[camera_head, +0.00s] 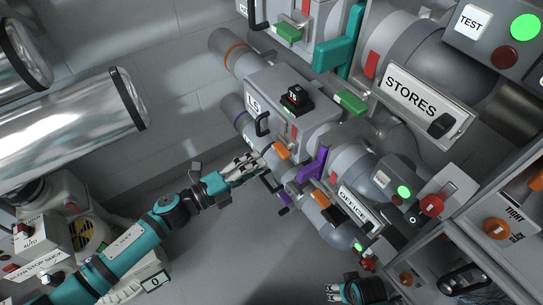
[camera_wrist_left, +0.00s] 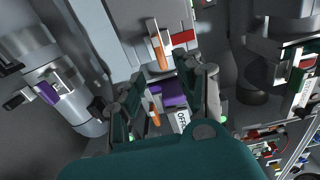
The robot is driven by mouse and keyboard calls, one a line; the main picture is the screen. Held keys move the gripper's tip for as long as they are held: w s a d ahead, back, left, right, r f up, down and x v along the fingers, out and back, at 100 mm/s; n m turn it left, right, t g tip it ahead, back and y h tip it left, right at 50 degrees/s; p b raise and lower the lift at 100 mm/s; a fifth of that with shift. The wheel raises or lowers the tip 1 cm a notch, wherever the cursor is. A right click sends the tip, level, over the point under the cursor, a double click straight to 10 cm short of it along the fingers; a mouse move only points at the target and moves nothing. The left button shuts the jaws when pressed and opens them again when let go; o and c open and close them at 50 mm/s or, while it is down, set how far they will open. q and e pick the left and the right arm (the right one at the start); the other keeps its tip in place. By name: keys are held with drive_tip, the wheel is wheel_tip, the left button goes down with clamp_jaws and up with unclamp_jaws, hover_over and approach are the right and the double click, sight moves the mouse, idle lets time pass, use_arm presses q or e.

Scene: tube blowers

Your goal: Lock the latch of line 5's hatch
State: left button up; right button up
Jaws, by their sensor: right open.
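The grey box labelled L5 (camera_head: 253,104) carries a black handle (camera_head: 262,125) and a black knob block (camera_head: 295,98). An orange latch piece (camera_head: 282,149) sits at its lower edge; an orange bar, apparently this latch, shows upright in the left wrist view (camera_wrist_left: 158,52), beside a red strip (camera_wrist_left: 182,37). My left gripper (camera_head: 252,166) is just left of and below the orange piece. In the left wrist view its two fingers (camera_wrist_left: 165,100) stand apart, with nothing clearly held. My right gripper (camera_head: 335,291) is open at the bottom of the head view, partly cut off.
A purple lever (camera_head: 314,164) and the OFFICE pipe (camera_head: 355,210) lie right of my left gripper. The STORES pipe (camera_head: 410,92) and a teal lever (camera_head: 338,55) are above. A control cabinet (camera_head: 510,220) stands at the right. Open floor (camera_head: 240,240) lies below my left gripper.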

use_arm(q)
drive_tip(key=v, duration=0.3)
drive_tip(key=shift+s+a, duration=0.15)
drive_tip(key=shift+a, duration=0.15)
